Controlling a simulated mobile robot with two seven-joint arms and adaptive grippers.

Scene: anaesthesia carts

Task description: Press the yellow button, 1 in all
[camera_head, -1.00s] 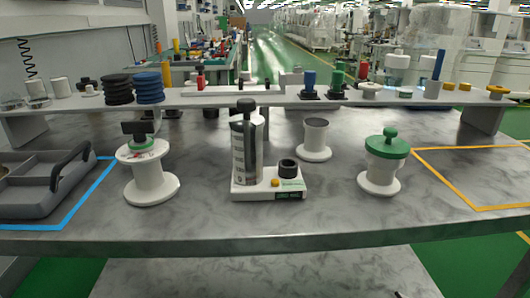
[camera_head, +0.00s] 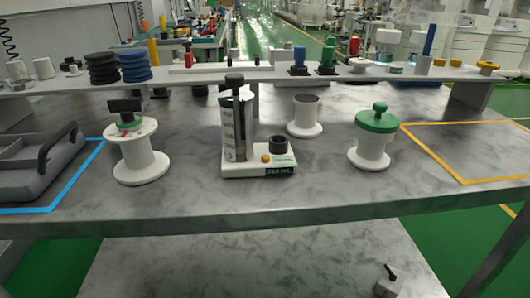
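The small yellow button (camera_head: 265,158) sits on the top face of a white base (camera_head: 258,171) in the middle of the table. A dark round knob (camera_head: 279,144) stands beside it on the right. An upright cylinder (camera_head: 232,126) with a dark top stands on the base to the left of the button. A green display (camera_head: 280,170) on the base's front shows figures that seem to read 260 mL. Nothing touches or covers the button. Neither of my grippers can be made out in the head view.
A white spool-shaped stand (camera_head: 138,160) is to the left, a green-topped one (camera_head: 371,150) to the right and a grey-topped one (camera_head: 305,116) behind. A grey tray (camera_head: 30,180) is far left. A raised shelf (camera_head: 200,78) spans the back. The front table strip is clear.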

